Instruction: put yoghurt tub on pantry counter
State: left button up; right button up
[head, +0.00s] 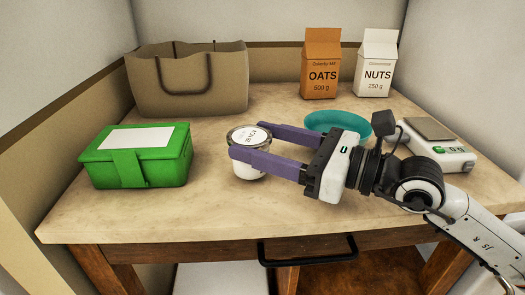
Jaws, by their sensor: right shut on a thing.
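The yoghurt tub (250,172) is a small white tub with a printed lid and a metallic-looking rim. It is upright at the middle of the pantry counter (215,218), near the front. My right gripper (250,147) reaches in from the right with its purple fingers on either side of the tub and is shut on it. The tub's base looks at or very close to the counter top; I cannot tell whether it touches. My left gripper is not in view.
A green box (138,160) stands left of the tub. A brown bag (187,82) is at the back left. Oats (321,64) and nuts (376,64) cartons stand at the back right. A teal bowl (338,120) and a white scale (440,150) are behind and beside my right gripper.

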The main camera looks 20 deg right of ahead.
jog(key=shift+f, duration=0.6)
jog(key=shift+f, duration=0.1)
jog(key=o, duration=1.1)
jog(key=shift+o, duration=0.2)
